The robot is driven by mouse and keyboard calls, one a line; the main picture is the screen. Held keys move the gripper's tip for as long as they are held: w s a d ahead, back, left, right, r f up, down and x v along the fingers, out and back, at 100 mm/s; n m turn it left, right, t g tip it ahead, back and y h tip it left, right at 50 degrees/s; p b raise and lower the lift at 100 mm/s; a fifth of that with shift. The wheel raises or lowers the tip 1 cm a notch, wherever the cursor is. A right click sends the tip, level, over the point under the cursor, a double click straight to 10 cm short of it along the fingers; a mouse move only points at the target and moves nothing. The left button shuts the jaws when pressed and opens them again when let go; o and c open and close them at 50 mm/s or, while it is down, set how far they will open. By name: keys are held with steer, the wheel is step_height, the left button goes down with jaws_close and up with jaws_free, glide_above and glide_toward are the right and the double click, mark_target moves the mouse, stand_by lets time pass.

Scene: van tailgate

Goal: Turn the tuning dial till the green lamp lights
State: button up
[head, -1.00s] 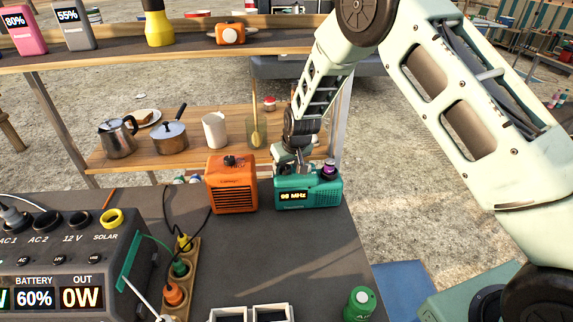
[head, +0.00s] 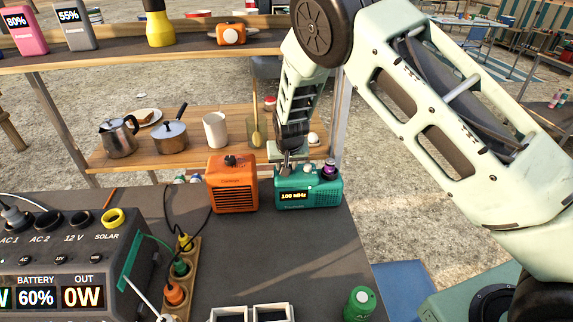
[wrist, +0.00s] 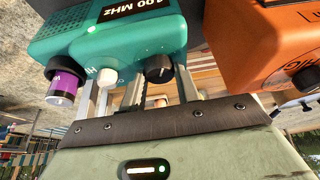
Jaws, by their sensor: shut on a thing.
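The teal radio (head: 308,195) stands upright on the dark table, its display (head: 294,196) reading 100 MHz; it also shows in the wrist view (wrist: 60,40). My gripper (head: 285,170) reaches down at the radio's top left. In the wrist view its fingers (wrist: 158,85) are shut on the black tuning dial (wrist: 158,66). In the head view my gripper hides this dial.
An orange box (head: 232,185) with a black knob stands close to the radio's left. A power station (head: 70,245) and a plug strip (head: 184,270) are at the left. A green can (head: 360,303) is near the front right. The table's middle is clear.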

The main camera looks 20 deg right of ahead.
steer(key=o, duration=1)
steer(key=b+v, duration=0.2)
steer(key=v, duration=1.5)
steer(key=shift+s+r, duration=0.1)
steer(key=shift+r, duration=0.1)
steer(key=s+a+r+n+g+y, duration=0.1)
steer(key=s+a+n+g, duration=0.2)
steer(key=s, duration=0.8)
steer(key=s+a+r+n+y, duration=0.15)
steer(key=s+a, duration=0.25)
steer(key=s, duration=0.8)
steer(key=s+n, duration=0.1)
steer(key=s, duration=0.3)
steer(key=s+d+n+g+h, duration=0.1)
steer(key=s+n, duration=0.1)
steer(key=s, duration=0.2)
steer(key=s+n, duration=0.2)
steer(key=s, duration=0.3)
steer(key=shift+s+d+f, duration=0.1)
steer(key=shift+d+f, duration=0.2)
steer(key=shift+d, duration=0.1)
